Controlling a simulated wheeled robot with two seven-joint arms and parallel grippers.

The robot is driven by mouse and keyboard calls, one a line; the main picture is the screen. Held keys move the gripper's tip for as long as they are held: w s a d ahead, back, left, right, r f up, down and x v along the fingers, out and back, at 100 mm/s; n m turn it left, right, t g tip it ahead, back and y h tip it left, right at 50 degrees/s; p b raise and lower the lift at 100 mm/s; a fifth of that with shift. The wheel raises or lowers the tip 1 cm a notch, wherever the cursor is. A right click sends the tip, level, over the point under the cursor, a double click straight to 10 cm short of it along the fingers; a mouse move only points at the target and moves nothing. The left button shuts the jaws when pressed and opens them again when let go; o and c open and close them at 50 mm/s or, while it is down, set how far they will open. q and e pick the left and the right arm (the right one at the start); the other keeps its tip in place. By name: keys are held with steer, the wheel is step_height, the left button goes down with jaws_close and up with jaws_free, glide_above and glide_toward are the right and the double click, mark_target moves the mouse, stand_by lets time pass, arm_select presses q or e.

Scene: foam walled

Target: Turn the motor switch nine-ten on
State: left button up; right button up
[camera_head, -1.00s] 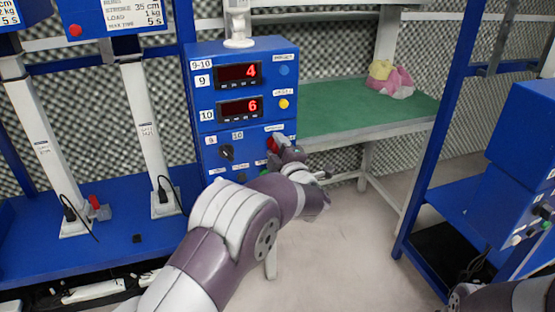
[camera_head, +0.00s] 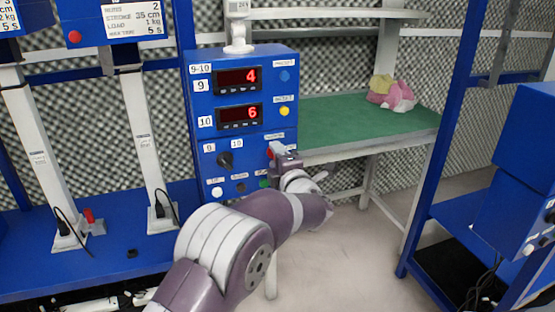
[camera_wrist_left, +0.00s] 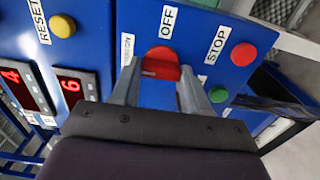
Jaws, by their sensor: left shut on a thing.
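The blue control box (camera_head: 242,68) labelled 9-10 stands left of centre in the head view, with red displays reading 4 and 6. Its red motor switch knob (camera_wrist_left: 161,64) shows between my fingers in the wrist view, beside an OFF label (camera_wrist_left: 168,20). My left gripper (camera_wrist_left: 160,85) is shut on this red knob, one grey finger on each side. In the head view my left gripper (camera_head: 279,152) is at the box's lower right and mostly covers the knob. My right gripper is not in view.
In the wrist view a red STOP button (camera_wrist_left: 243,54) and a green button (camera_wrist_left: 218,94) sit close to the right finger. A yellow button (camera_wrist_left: 62,26) is at upper left. A green-topped table (camera_head: 350,122) with cloths (camera_head: 391,92) stands behind the box.

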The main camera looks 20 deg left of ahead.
arm_select(q)
steer(key=shift+f, duration=0.1)
steer(key=o, duration=1.1)
steer(key=shift+c, duration=0.2)
steer(key=p+v, duration=0.2)
steer(key=v, duration=1)
steer(key=shift+s+d, duration=0.2)
steer(key=shift+s, duration=0.1)
